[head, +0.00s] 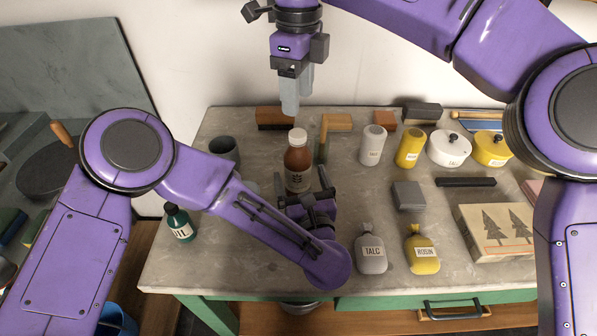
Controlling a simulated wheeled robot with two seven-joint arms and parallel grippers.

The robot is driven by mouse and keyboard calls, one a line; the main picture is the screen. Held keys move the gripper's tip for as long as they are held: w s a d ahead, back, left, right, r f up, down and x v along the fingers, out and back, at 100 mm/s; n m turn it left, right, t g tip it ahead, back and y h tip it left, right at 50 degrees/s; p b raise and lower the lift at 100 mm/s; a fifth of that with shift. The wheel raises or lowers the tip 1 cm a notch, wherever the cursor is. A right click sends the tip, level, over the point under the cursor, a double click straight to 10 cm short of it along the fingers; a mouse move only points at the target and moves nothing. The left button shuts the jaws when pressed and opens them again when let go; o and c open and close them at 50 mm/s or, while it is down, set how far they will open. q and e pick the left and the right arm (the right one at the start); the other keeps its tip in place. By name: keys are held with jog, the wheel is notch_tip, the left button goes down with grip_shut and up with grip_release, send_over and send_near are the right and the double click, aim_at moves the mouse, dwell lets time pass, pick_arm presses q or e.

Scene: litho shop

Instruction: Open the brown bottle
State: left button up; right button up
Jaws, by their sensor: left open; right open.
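The brown bottle (298,160) stands upright on the stone-topped bench, with its white cap (297,136) on.
A grey cup (223,151) stands left of the bottle, and a dark green oil bottle (179,223) is at the left edge. A talc bag (371,252) and rosin bag (422,252) stand front right. A grey jar (373,146) and yellow jar (409,148) stand behind. Bench (200,272) is bare front left.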

aim_at(300, 180)
pick_arm(q)
jog(key=x, duration=0.3)
jog(key=shift+a+f, duration=0.1)
jog(key=shift+f, duration=0.05)
pick_arm(e)
jog(key=shift+w+a+f, duration=0.1)
jog(key=shift+w, duration=0.15)
pick_arm(q)
jog(key=shift+w, duration=0.4)
pick_arm(e)
jog(key=shift+s, duration=0.15)
